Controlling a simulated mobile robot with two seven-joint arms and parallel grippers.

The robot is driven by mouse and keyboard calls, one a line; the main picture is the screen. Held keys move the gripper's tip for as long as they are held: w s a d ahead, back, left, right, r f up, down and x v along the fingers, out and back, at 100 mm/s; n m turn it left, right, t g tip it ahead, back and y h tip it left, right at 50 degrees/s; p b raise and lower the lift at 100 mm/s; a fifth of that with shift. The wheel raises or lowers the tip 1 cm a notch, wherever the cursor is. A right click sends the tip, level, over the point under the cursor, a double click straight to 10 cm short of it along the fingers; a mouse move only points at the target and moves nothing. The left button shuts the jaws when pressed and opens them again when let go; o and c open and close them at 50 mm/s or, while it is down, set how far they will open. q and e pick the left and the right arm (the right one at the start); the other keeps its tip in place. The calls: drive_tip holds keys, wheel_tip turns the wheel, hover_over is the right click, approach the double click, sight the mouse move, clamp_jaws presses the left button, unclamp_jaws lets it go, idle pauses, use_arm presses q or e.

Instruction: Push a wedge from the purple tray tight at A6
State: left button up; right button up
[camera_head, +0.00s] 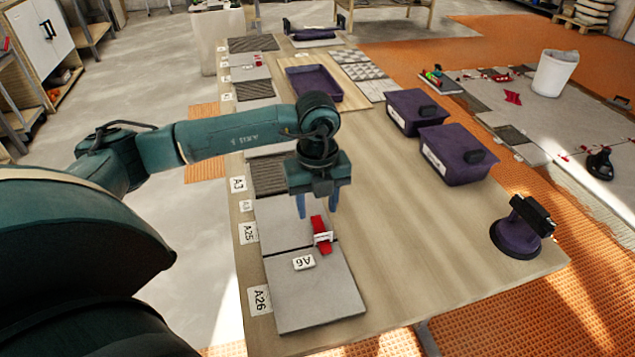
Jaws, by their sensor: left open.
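A red wedge (318,224) sits at a white clip (323,238) on the joint between two grey tiles, beside the A6 label (304,263). How deep the wedge sits in the clip cannot be told. My left gripper (318,208) is open, fingers pointing down, just behind the wedge as seen from my head; no contact is clear. A purple tray (336,95) lies farther back on the table; I cannot make out any wedges in it. My right gripper is out of view.
Two purple boxes (433,163) (393,112) and a purple suction cup (514,238) stand on the right of the table (400,255). The wood between them and the tiles is clear. A white bucket (555,73) stands on the floor tiles beyond.

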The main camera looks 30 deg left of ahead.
sight(318, 222)
use_arm(q)
drive_tip(key=shift+f, duration=2.05)
clamp_jaws()
